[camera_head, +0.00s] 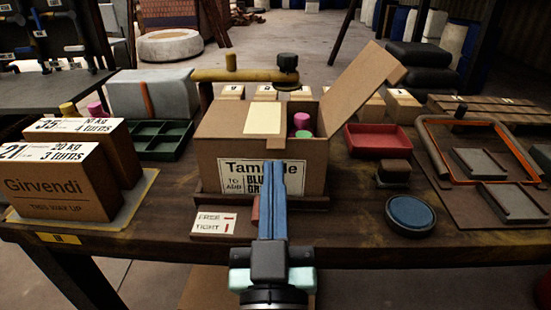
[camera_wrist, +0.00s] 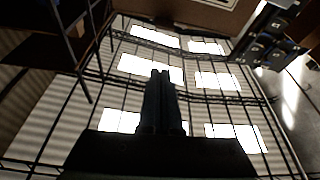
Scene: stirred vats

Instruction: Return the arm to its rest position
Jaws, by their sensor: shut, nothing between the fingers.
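My gripper (camera_head: 274,170) is in the lower middle of the head view, in front of the table. Its blue fingers are together, with nothing between them, and stand up in front of the open cardboard box (camera_head: 215,158). I cannot tell whether they touch the box. In the wrist view my gripper (camera_wrist: 160,76) shows as dark shut fingers against the ceiling lights (camera_wrist: 152,68). The rest of my arm is mostly out of sight.
The wooden table (camera_head: 345,225) holds a blue round lid (camera_head: 410,214), a red tray (camera_head: 385,141), a green tray (camera_head: 160,140) and a white card (camera_head: 214,222). Two labelled cartons (camera_head: 60,190) stand at the left. A yellow bar (camera_head: 245,76) crosses behind the box.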

